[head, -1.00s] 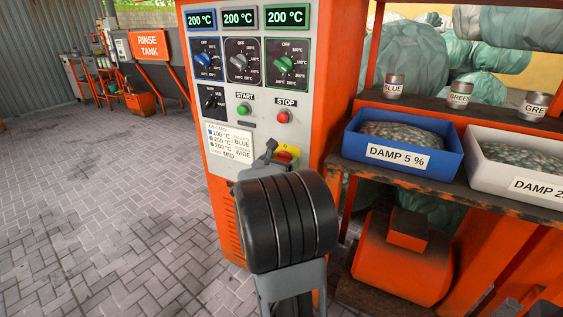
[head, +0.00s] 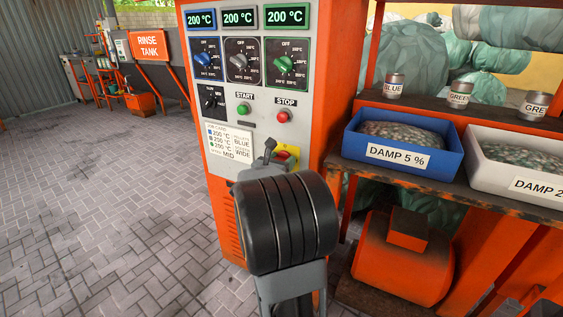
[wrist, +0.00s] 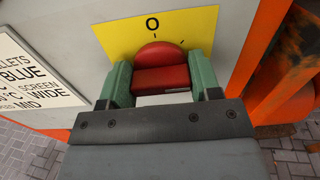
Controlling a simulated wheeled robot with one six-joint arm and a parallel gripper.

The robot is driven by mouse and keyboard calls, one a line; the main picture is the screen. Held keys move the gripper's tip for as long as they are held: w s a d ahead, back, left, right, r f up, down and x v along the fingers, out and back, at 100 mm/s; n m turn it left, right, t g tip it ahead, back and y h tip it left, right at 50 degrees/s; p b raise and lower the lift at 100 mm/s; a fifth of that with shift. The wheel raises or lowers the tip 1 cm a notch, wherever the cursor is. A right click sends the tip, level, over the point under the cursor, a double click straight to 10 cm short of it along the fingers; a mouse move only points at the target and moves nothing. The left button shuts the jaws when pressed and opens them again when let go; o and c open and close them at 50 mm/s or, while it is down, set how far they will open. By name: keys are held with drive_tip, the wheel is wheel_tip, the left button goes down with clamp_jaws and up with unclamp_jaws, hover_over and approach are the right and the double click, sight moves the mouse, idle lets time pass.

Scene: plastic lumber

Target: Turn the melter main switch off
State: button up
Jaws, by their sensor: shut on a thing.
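The red main switch (wrist: 161,66) sits on a yellow plate (wrist: 116,38) on the grey panel front. The plate carries an "O" mark at the top and a tick line to the right. My gripper (wrist: 160,72) has its two green fingers on either side of the red knob, shut on it. In the head view the yellow plate (head: 291,150) shows only in part, behind my gripper and my black wrist.
Above the switch are the green START button (head: 243,109), the red STOP button (head: 283,117) and three temperature dials under displays reading 200 °C. A shelf with a blue bin (head: 448,169) stands close on the right. Paved floor (head: 110,210) is clear on the left.

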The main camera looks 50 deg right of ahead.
drive_tip(key=n+b, duration=0.2)
drive_tip(key=n, duration=0.1)
drive_tip(key=shift+f+n, duration=0.1)
drive_tip(key=shift+n, duration=0.2)
drive_tip(key=n, duration=0.4)
drive_tip(key=shift+w+n, duration=0.15)
drive_tip(key=shift+n, duration=0.15)
drive_tip(key=n, duration=0.4)
drive_tip(key=shift+n, duration=0.3)
drive_tip(key=shift+n+p, duration=0.9)
drive_tip(key=shift+n, duration=1.4)
drive_tip(key=o, duration=0.9)
drive_tip(key=shift+a, duration=0.1)
drive_tip(key=p+v, duration=0.2)
drive_tip(key=v, duration=1.1)
drive_tip(key=shift+a+f, duration=0.1)
drive_tip(key=shift+a, duration=0.25)
